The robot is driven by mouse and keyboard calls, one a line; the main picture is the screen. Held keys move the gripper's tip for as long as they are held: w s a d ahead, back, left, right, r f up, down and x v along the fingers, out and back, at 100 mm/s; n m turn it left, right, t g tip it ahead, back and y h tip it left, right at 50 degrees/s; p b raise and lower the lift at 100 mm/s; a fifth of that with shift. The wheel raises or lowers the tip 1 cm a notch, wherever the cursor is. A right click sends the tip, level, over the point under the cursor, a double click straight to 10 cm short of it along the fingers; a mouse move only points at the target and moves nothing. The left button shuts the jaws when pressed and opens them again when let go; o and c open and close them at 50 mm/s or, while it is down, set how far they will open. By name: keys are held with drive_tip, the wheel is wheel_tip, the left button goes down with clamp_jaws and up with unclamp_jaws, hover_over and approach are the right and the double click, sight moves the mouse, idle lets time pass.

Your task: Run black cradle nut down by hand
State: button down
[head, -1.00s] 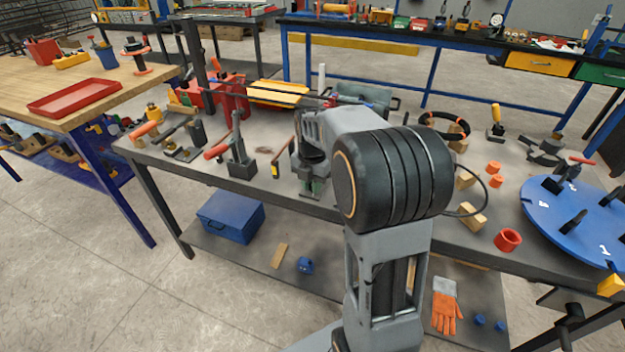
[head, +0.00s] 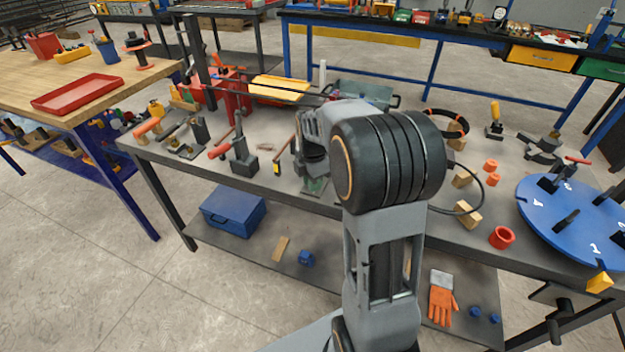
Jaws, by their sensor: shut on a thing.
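My gripper (head: 312,166) points down over the middle of the grey bench, at the end of my bent arm. It is shut on a small part, but its fingertips and that part are mostly hidden by my wrist. I take the part to be the black cradle nut, though I cannot make out its shape or thread. A green plate (head: 315,187) shows on the bench just under my gripper. Whether the nut sits level there cannot be seen.
On the right are wooden blocks (head: 467,214), a red ring (head: 501,237) and a blue turntable (head: 540,215). Red-and-yellow equipment (head: 280,90) stands behind.

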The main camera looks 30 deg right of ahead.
idle(0.3)
drive_tip(key=c, duration=1)
unclamp_jaws()
drive_tip(key=shift+c, duration=0.2)
wheel_tip(320, 180, up, 14)
drive_tip(key=p, duration=0.2)
drive_tip(key=shift+f, duration=0.1)
